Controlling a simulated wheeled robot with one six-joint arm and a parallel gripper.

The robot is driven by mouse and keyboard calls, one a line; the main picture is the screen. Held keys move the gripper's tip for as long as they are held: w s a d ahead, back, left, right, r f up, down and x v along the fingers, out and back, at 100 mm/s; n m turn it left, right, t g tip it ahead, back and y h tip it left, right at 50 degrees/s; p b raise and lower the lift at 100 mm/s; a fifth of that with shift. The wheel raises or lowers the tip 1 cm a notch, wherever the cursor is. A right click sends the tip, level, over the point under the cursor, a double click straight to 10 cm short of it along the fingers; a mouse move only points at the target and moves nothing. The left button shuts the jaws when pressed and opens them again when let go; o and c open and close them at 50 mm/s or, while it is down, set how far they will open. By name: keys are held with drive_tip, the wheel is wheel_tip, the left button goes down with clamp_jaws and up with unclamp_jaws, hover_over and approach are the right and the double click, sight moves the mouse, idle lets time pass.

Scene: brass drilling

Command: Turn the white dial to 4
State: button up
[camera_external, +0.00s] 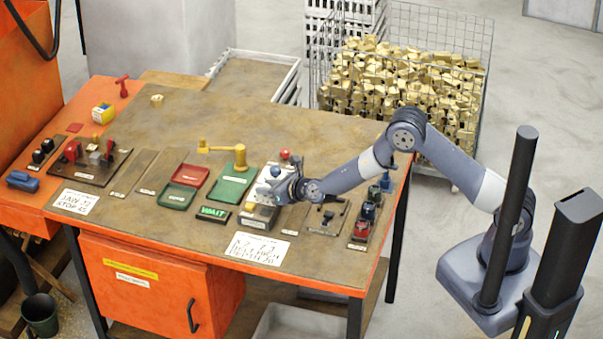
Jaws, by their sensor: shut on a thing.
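My gripper (267,193) is low over the workbench, right of the green tray, above a small grey box (258,217) with a label on its front. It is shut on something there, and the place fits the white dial. The dial is hidden by the gripper, so its number and pointer cannot be read. My arm reaches in from the right.
A lit green WAIT sign (213,213) and a green tray (231,184) with a yellow handle lie left of the gripper. A red knob (285,155) stands behind it. Right are a lever panel (327,214) and several buttons (367,211). A written sheet (257,248) lies in front.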

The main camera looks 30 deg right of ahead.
drive_tip(key=shift+c, duration=0.6)
drive_tip(key=shift+a+m+h, duration=0.1)
drive_tip(key=shift+m+h, duration=0.4)
drive_tip(key=shift+h, duration=0.1)
drive_tip(key=shift+s+a+f+m+t+h+p, duration=0.15)
drive_tip(key=shift+m+t+h, duration=0.15)
drive_tip(key=shift+m+h, duration=0.5)
drive_tip(key=shift+w+a+r+m+t+h+p, duration=0.15)
drive_tip(key=shift+m+t+h, duration=0.15)
drive_tip(key=shift+m+h, duration=0.5)
drive_tip(key=shift+f+m+h+b, duration=0.2)
drive_tip(key=shift+m+h+b, duration=1)
drive_tip(key=shift+h, duration=0.5)
drive_tip(key=shift+m+h, duration=0.4)
drive_tip(key=shift+r+h+b, duration=0.15)
drive_tip(key=shift+h+b, duration=0.15)
